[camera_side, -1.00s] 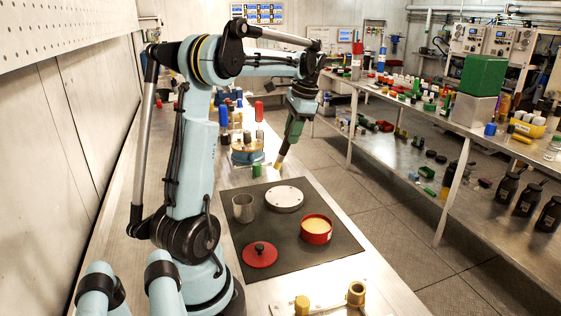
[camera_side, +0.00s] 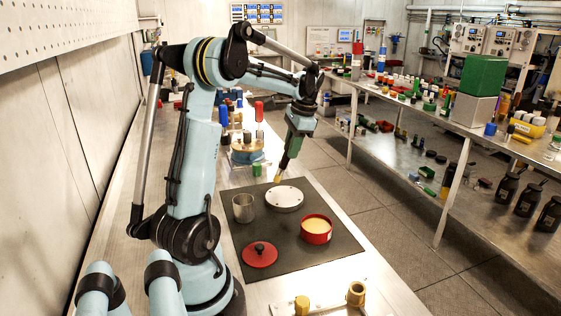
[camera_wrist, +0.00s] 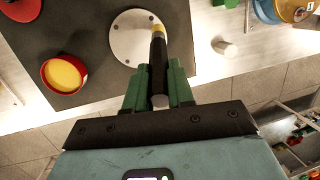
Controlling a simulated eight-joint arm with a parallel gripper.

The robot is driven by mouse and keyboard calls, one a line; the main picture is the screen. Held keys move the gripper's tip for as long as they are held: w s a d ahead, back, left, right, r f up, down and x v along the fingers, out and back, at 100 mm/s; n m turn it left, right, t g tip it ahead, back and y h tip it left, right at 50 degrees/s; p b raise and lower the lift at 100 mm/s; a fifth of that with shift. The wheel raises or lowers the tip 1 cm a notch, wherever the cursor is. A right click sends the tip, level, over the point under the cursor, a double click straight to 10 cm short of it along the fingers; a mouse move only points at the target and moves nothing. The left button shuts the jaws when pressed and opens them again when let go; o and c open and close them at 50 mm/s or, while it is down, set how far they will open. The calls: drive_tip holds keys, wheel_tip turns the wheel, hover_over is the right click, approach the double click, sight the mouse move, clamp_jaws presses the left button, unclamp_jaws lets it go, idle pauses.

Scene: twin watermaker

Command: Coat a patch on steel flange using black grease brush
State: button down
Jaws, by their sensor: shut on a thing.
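The steel flange (camera_side: 284,203) is a pale round disc with small holes, lying flat on the dark mat; it also shows in the wrist view (camera_wrist: 129,38). My gripper (camera_wrist: 160,92) has green fingers shut on the black handle of the grease brush (camera_wrist: 158,50). In the side view my gripper (camera_side: 292,142) is above the far edge of the flange, with the brush (camera_side: 288,162) slanting down. Its yellowish tip is at or just above the flange's far rim; I cannot tell whether it touches. The red tin (camera_side: 317,237) of yellow grease stands open on the mat.
The dark mat (camera_side: 290,253) also bears a red lid (camera_side: 260,257) with a black knob and a metal cup (camera_side: 243,209). A blue-based fixture (camera_side: 247,153) and a green item (camera_side: 257,169) stand beyond. A brass-fitted plate (camera_side: 325,307) lies at the near edge.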

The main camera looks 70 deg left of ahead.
drive_tip(key=shift+f, duration=0.85)
drive_tip(key=shift+d+f, duration=0.55)
drive_tip(key=shift+d, duration=3)
drive_tip(key=shift+w+a, duration=0.65)
drive_tip(key=shift+a, duration=2.95)
drive_tip(key=shift+d, duration=3.25)
wheel_tip(320, 180, up, 8)
drive_tip(key=shift+w+d, duration=0.15)
drive_tip(key=shift+d, duration=0.15)
